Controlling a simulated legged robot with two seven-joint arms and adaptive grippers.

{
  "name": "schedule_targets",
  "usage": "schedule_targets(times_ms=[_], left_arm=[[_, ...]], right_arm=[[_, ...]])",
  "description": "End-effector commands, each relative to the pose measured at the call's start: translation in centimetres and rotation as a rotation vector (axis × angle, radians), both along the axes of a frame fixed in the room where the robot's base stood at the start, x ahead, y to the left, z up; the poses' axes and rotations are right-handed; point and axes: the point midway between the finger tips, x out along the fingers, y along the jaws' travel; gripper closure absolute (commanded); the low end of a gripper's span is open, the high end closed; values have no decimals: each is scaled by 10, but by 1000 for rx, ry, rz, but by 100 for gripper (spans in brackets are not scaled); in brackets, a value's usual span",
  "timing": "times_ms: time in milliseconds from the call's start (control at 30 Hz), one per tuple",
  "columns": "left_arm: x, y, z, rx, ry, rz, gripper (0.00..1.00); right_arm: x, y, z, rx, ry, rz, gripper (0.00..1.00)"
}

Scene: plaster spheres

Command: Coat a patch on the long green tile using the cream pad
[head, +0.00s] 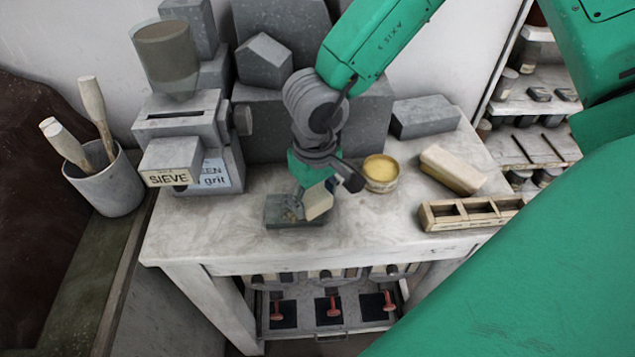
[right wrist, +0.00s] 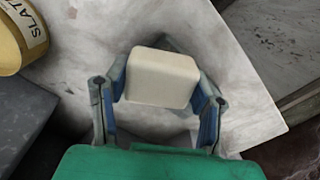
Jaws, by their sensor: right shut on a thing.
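The cream pad (head: 319,203) is a small block held in my right gripper (head: 322,182), which is shut on it. In the right wrist view the pad (right wrist: 162,77) sits between the two blue-lined fingers (right wrist: 162,95). A low, dark grey-green slab (head: 280,222) lies on the table under and left of the pad; it looks like the green tile, with a mottled, brownish top. The pad is over its right part; I cannot tell whether they touch. In the right wrist view the pad and gripper mostly hide the slab. My left gripper is not in view.
A round yellow tub (head: 381,172) stands just right of my right gripper. Farther right are a cream block (head: 452,170) and a wooden compartment rack (head: 470,213). A grey sieve machine (head: 183,135) stands left. The pale table's front left (head: 200,235) is clear.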

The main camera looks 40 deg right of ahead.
Motion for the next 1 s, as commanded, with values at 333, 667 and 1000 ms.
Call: schedule_targets(times_ms=[333, 667, 1000], left_arm=[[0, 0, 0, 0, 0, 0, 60], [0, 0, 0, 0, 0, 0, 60], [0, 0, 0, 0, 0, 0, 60]], right_arm=[[0, 6, 5, 1, 0, 0, 82], [25, 14, 3, 0, 0, -1, 82], [39, 18, 3, 1, 0, 0, 82]])
